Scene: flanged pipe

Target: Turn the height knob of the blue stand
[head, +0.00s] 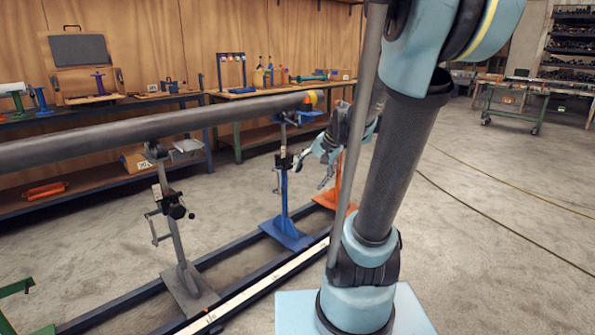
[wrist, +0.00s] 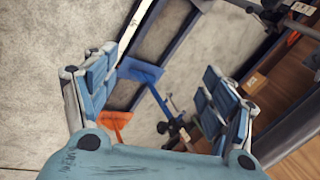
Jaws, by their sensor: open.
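The blue stand (head: 285,190) stands on a dark floor rail under the long grey pipe. Its dark height knob (head: 284,163) is small at mid-post, beside a crank handle. My gripper (head: 314,170) is to the right of the post, fingers spread and empty, apart from the knob in the picture. In the wrist view the blue stand's flat base (wrist: 140,70) and post show between the two open fingers. A dark knob (wrist: 163,127) shows low between them, nearer the right finger; its exact distance is unclear.
The grey pipe (head: 150,124) runs above the stands. A grey stand (head: 172,215) is to the left, and an orange stand (head: 340,180) is close behind my gripper. Floor rails (head: 130,290) lie below. Workbenches line the wall. Open floor (head: 480,200) is to the right.

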